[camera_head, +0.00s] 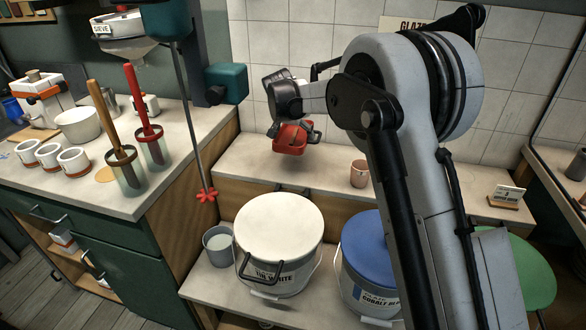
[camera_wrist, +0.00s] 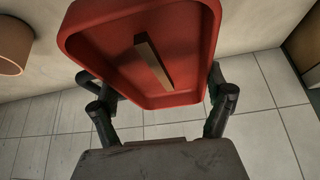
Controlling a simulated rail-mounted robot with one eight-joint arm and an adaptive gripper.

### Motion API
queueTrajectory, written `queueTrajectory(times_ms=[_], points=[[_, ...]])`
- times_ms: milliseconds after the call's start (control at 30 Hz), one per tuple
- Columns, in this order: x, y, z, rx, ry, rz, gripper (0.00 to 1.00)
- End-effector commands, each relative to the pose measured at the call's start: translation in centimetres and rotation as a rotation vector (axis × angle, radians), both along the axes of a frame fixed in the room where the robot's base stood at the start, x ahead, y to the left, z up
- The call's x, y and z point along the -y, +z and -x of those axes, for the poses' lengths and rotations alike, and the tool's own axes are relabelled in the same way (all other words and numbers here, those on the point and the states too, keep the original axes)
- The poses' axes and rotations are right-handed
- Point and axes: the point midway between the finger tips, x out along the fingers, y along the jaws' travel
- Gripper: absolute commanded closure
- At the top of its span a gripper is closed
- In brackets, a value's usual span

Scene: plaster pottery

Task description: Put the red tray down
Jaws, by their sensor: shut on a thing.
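The red tray (camera_head: 290,141) is held by my gripper (camera_head: 300,132) over the back counter (camera_head: 330,172), near the tiled wall. It looks a little above the counter top, with a shadow below it. In the wrist view the red tray (camera_wrist: 185,88) fills the upper middle, seen tilted, with the fingers of my gripper (camera_wrist: 160,100) at its two sides. A small brown bar (camera_wrist: 153,60) lies inside the tray. Exact contact points of the fingertips are partly hidden.
A terracotta cup (camera_head: 359,174) stands right of the tray; it also shows in the wrist view (camera_wrist: 12,45). A small sign (camera_head: 507,195) stands farther right. A white-lidded bucket (camera_head: 279,225) and a blue-lidded bucket (camera_head: 366,245) stand lower in front. The counter left of the cup is clear.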

Motion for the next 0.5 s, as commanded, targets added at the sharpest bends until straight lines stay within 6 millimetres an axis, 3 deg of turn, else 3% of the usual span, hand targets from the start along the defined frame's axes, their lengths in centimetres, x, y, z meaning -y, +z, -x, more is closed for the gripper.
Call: queueTrajectory(times_ms=[500], points=[[-0.3, -6.5, -0.1, 0.001, 0.0, 0.0, 0.46]])
